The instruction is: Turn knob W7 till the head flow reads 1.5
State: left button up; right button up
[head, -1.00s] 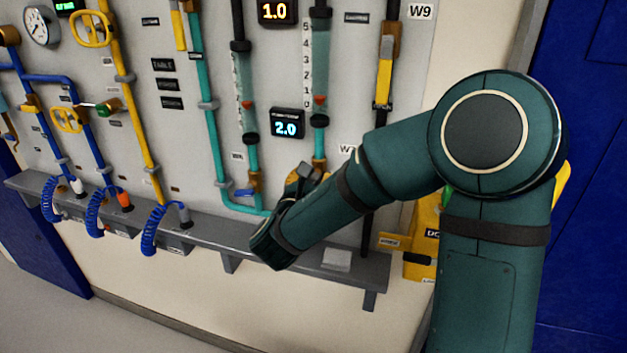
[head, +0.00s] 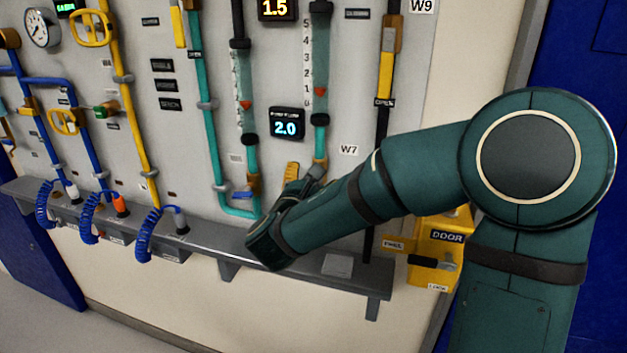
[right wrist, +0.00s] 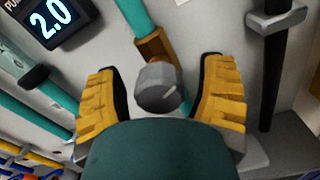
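Knob W7 (right wrist: 158,88) is a grey round knob with a white mark line, on a brass valve body (right wrist: 152,48) in the right wrist view. My right gripper (right wrist: 159,70) is open around it, one yellow-padded finger on each side, with visible gaps. In the head view the right gripper (head: 296,180) hides the knob, below left of the W7 label (head: 348,150). The upper display (head: 276,9) reads 1.5; its caption is out of frame. The lower display (head: 287,123) reads 2.0. My left gripper is not in view.
A grey ledge (head: 215,232) runs below the panel, with coiled blue hoses (head: 143,235) at the left. A yellow door box (head: 440,245) is right of the ledge. A black and yellow vertical bar (head: 384,75) stands right of the flow tube (head: 319,60).

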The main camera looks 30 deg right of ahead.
jog(key=v, duration=1.2)
jog(key=shift+w+f, duration=0.1)
jog(key=s+f+m+g+y, duration=0.1)
jog(key=s+f+g+y, duration=0.2)
jog(key=f, duration=0.7)
jog(key=s+f+m+g+y, duration=0.1)
jog(key=f+g+y, duration=0.3)
jog(key=f, duration=0.6)
jog(key=s+a+f+m+g+y, duration=0.3)
jog(key=s+a+f+m+y, duration=0.2)
jog(key=a+f+m, duration=0.3)
jog(key=s+a+f+m+g+y, duration=0.45)
jog(key=a+f, duration=0.25)
jog(key=f, duration=0.3)
jog(key=w+d+f+m+t+y, duration=0.1)
jog(key=w+f+m+t, duration=0.3)
jog(key=m, duration=0.6)
jog(key=shift+d+f, duration=0.4)
jog(key=shift+f, duration=0.2)
